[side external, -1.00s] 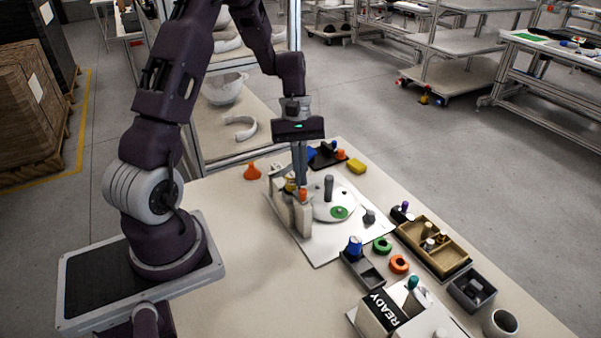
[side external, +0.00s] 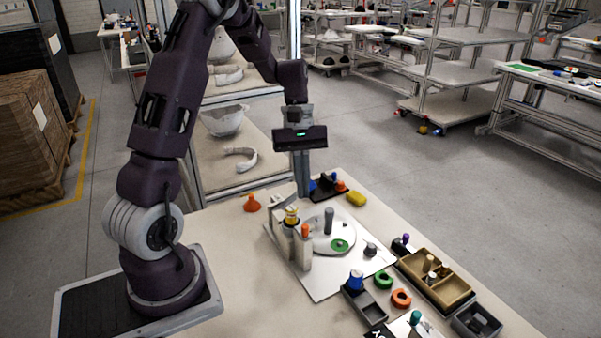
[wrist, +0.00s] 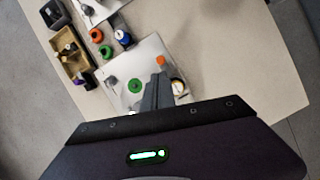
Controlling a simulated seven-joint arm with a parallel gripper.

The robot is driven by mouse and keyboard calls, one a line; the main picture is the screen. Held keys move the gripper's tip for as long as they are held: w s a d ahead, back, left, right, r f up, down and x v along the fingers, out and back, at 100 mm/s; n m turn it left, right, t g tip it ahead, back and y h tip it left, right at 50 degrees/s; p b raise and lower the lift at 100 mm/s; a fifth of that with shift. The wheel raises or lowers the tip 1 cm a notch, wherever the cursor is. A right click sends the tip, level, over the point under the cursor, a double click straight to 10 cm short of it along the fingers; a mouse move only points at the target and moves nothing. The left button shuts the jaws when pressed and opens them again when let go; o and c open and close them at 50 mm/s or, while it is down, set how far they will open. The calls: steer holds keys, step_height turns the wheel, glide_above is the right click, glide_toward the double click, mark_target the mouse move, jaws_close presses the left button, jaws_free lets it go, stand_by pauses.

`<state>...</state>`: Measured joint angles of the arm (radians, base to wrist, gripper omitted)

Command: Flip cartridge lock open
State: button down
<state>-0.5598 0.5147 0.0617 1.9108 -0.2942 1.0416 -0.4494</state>
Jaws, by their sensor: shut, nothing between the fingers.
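A white plate fixture (side external: 322,282) lies on the bench. It carries beige blocks, a post with an orange cap (side external: 305,230), a yellow-banded cylinder (side external: 291,215) and a round disc with a grey upright peg (side external: 328,220) and a green ring (side external: 340,245). I cannot tell which part is the cartridge lock. My gripper (side external: 304,194) is shut and empty, pointing down above the rear of the fixture, apart from the orange cap. In the wrist view, my gripper (wrist: 158,75) hides part of the plate; the orange cap (wrist: 160,60) shows just beyond the fingertips.
A black tray (side external: 328,188) and a yellow block (side external: 356,198) stand behind the fixture, an orange cone (side external: 252,202) to its left. Green and orange rings (side external: 401,298), a blue-capped part (side external: 356,279) and a tan divided tray (side external: 440,280) lie to the right. Bare bench lies front left.

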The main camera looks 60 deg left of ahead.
steer(key=v, duration=0.4)
steer(key=shift+a, duration=0.3)
steer(key=s+d+r+m+t+y, duration=0.35)
steer(key=s+d+r+m, duration=0.6)
steer(key=d, duration=0.35)
steer(key=s+d+m+t, duration=0.3)
steer(key=s+m, duration=0.2)
steer(key=s, duration=0.2)
steer(key=shift+s+r, duration=0.25)
